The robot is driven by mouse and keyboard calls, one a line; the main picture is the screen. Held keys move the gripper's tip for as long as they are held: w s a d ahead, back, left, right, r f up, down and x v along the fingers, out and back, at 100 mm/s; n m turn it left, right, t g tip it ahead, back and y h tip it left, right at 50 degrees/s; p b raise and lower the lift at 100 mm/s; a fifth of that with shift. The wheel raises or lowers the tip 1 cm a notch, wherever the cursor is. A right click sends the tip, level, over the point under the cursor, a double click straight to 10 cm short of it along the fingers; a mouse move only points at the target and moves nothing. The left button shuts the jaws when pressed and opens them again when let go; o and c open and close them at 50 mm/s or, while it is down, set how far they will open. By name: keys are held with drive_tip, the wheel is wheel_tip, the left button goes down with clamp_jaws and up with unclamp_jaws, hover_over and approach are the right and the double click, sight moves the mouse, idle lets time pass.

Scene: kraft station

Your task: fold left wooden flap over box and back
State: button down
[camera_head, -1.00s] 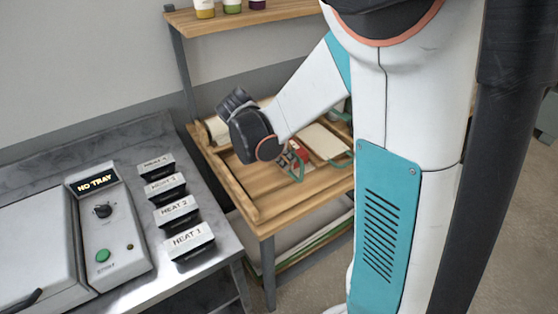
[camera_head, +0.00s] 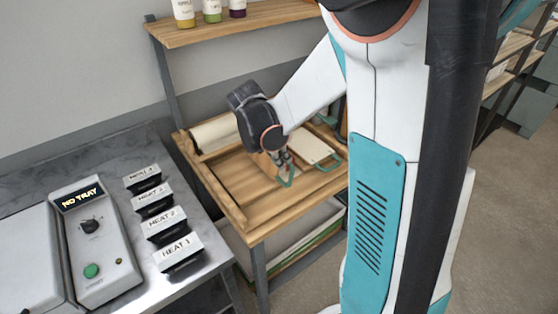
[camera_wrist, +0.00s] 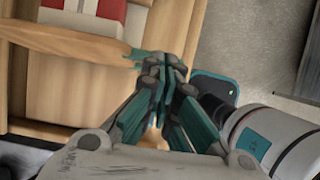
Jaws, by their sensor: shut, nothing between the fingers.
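My gripper (camera_head: 283,168) is low over the wooden workbench (camera_head: 248,211), with its fingers closed together and empty. In the wrist view its teal fingers (camera_wrist: 160,75) are beside the end of a wooden flap (camera_wrist: 60,39). The flap is seen nearly edge-on there and looks raised; in the head view a tilted wooden panel (camera_head: 262,162) stands left of the fingers. The red and white box (camera_wrist: 88,14) lies beyond the flap in the wrist view, partly cut off. It is hidden in the head view. Whether fingers and flap touch is unclear.
A pale roll (camera_head: 213,134) is at the bench's back left. A shelf with bottles (camera_head: 238,25) is above.

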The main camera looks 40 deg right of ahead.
drive_tip(key=a+f+p+v, duration=0.1)
drive_tip(key=a+p+v, duration=0.1)
drive_tip(key=v, duration=1.1)
drive_tip(key=shift+a+p, duration=0.25)
drive_tip(key=shift+p, duration=0.35)
drive_tip(key=shift+f, duration=0.15)
